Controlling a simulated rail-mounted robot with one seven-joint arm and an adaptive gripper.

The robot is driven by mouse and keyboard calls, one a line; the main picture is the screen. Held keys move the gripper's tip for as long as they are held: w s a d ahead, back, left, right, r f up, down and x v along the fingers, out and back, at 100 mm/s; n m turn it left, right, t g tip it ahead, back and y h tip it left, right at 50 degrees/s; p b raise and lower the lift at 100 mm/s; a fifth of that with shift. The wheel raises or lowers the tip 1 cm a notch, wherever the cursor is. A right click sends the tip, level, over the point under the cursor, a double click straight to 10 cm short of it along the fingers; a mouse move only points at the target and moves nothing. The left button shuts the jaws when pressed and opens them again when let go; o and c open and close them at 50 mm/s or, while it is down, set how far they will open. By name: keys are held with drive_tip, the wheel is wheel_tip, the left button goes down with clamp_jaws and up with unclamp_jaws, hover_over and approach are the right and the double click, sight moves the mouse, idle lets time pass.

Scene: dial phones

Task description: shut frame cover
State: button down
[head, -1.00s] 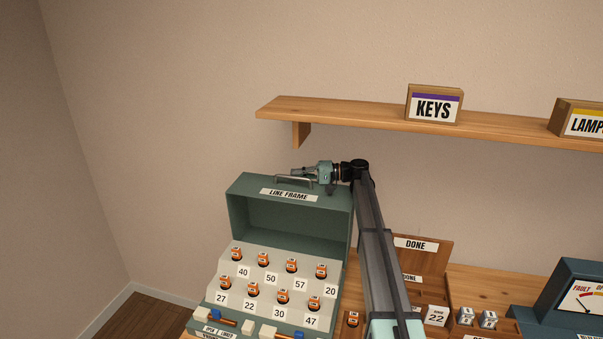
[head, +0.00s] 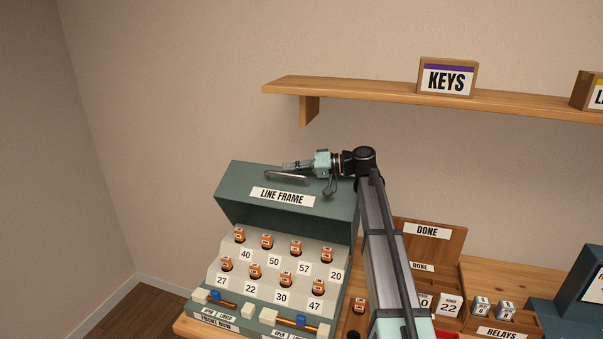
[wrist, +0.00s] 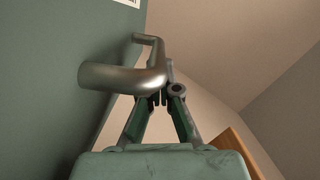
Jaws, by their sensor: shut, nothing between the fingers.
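The green frame cover (head: 250,183), labelled LINE FRAME, is tilted forward over the stepped frame (head: 212,285). Its front edge is well above the rows of orange-topped plugs, so the frame stands open at the front. A metal bar handle (head: 287,178) is fixed on the cover's top; in the wrist view the handle (wrist: 125,77) looms large in front of the fingers. My gripper (head: 290,165) is shut and empty, just behind the handle in the head view. The handle hides part of the fingertips in the wrist view, and I cannot tell whether they touch it.
A wooden shelf (head: 380,95) with a KEYS box (head: 447,77) runs above on the wall. Right of the frame are a DONE box (head: 432,240), number blocks and a RELAYS tray (head: 500,332). Blue sliders (head: 215,296) line the frame's front. My arm passes beside the cover's right side.

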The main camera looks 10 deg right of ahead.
drive_tip(key=s+a+f+n+t+h+b, duration=0.1)
drive_tip(key=s+a+f+n+b, duration=0.3)
drive_tip(key=s+f+b, duration=0.5)
drive_tip(key=s+a+f+n+t+h+b, duration=0.1)
drive_tip(key=s+a+f+n+b, duration=0.4)
drive_tip(key=s, duration=1)
drive_tip(key=shift+a+f+t+b, duration=0.5)
drive_tip(key=shift+a+f+b, duration=0.5)
drive_tip(key=shift+f+b, duration=1.75)
drive_tip(key=shift+r+b, duration=0.4)
drive_tip(key=shift+r, duration=0.1)
drive_tip(key=shift+d, duration=0.1)
